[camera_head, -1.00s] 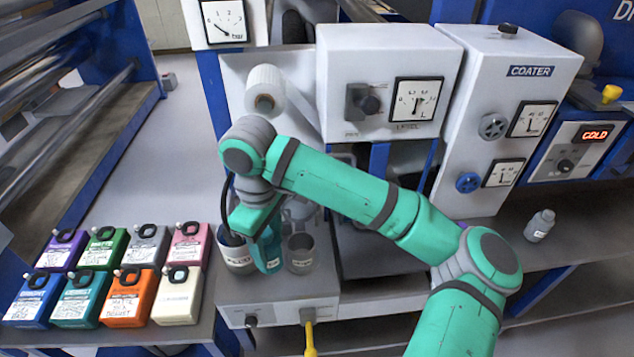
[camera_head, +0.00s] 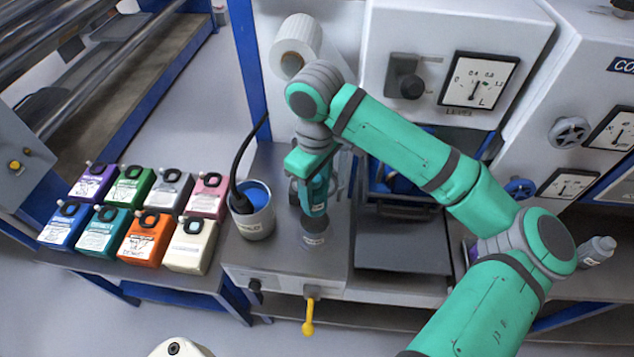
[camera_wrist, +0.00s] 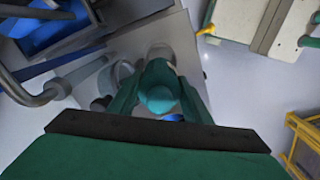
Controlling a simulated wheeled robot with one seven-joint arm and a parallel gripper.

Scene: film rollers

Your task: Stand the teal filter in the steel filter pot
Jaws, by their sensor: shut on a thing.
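My gripper (camera_head: 312,182) is shut on the teal filter (camera_head: 316,206) and points down. In the wrist view the filter's rounded teal top (camera_wrist: 158,93) shows between the two fingers. The steel filter pot (camera_head: 315,235) stands on the grey bench directly below the filter in the head view. The filter's lower end meets or overlaps the pot's rim there. I cannot tell whether it is inside the pot or just above it. The pot's opening is mostly hidden behind the filter and gripper.
A pale pot (camera_head: 253,222) with blue inside and a black hose stands close on the left. Several coloured cans, among them an orange one (camera_head: 146,238), stand further left. A yellow-handled tap (camera_head: 309,318) sticks out below the bench front. A dark tray (camera_head: 403,242) lies right.

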